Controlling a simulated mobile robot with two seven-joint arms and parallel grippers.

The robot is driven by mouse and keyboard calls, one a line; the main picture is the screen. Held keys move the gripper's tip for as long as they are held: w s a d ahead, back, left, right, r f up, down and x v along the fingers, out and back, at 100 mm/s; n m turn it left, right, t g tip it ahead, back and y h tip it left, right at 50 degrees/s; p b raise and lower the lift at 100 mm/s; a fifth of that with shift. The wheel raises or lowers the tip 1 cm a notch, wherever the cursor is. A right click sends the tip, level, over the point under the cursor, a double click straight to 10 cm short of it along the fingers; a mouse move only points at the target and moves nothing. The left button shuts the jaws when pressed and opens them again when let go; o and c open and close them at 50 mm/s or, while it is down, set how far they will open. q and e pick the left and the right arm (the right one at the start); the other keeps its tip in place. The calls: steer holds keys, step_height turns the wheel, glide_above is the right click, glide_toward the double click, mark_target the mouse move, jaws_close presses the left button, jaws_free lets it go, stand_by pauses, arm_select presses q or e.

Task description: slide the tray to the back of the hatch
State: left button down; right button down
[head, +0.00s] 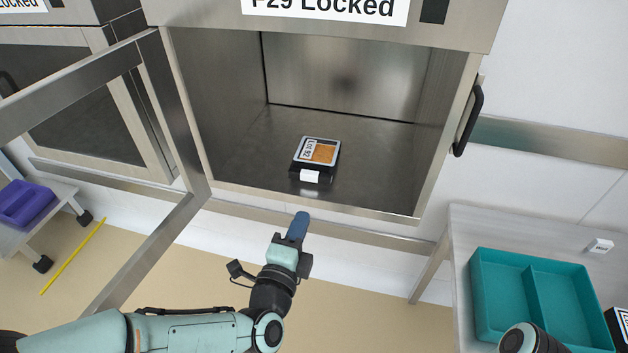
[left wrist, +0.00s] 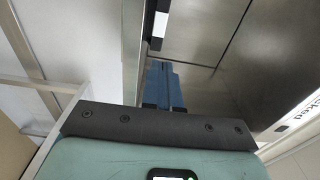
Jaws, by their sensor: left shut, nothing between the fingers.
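The tray (head: 316,152), small and black with a white-and-orange "Lot 92" label and a white tag at its front, sits on the floor of the open hatch (head: 375,160). It is near the front opening, with bare floor behind it up to the back wall. My left gripper (head: 299,224) is shut and empty, just outside and below the hatch's front edge, in front of the tray and apart from it. Its blue fingertips (left wrist: 163,84) show together in the left wrist view, with a black-and-white piece, probably the tray's front, beyond them. My right gripper is out of view.
The hatch door (head: 170,110) stands open at the left. A teal two-part bin (head: 487,297) is on a table at the right, with another dark labelled tray (head: 620,325) at the picture edge. A purple bin (head: 25,203) sits on a low stand at far left.

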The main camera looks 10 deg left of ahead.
mark_target(319, 180)
arm_select(q)
steer(key=w, duration=1)
steer(key=shift+w+d+f, duration=0.15)
steer(key=shift+w+d, duration=0.05)
steer(key=shift+d, duration=0.15)
